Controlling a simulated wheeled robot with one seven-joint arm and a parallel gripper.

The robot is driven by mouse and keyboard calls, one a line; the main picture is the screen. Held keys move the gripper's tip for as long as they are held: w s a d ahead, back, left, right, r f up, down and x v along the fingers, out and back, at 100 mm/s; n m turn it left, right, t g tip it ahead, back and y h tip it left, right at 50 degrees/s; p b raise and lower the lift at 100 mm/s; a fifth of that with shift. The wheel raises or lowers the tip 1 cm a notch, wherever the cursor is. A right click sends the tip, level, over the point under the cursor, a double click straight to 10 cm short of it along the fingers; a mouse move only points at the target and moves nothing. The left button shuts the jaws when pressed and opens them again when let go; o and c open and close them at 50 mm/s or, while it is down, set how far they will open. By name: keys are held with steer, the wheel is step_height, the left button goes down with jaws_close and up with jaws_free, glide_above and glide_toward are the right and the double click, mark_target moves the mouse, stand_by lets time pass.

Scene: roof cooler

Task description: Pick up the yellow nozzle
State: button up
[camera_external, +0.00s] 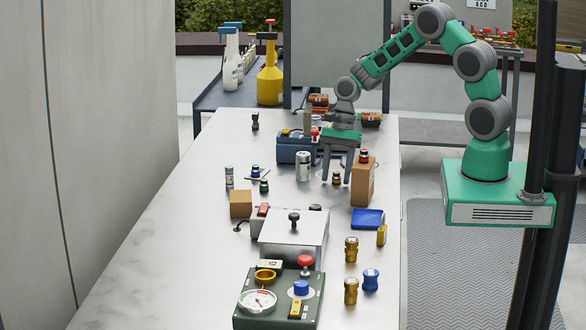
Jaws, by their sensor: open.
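My gripper (336,181) is open and points down over the far half of the white table (190,225). A small dark and brass-coloured fitting (336,178) appears between its fingers; I cannot tell whether they touch it. No one part is clearly the yellow nozzle. Two upright brass-yellow fittings stand near the right edge, one (351,250) behind the other (351,291). A small yellow piece (382,235) sits by a blue box (367,219).
A cardboard box (362,187) with a small fitting on top stands close right of my gripper. A silver cylinder (303,167) is left of it, a blue case (292,150) behind. A metal box (293,240) stands nearer. The table's left side is mostly clear.

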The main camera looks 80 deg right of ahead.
jaws_close()
stand_by(0.5)
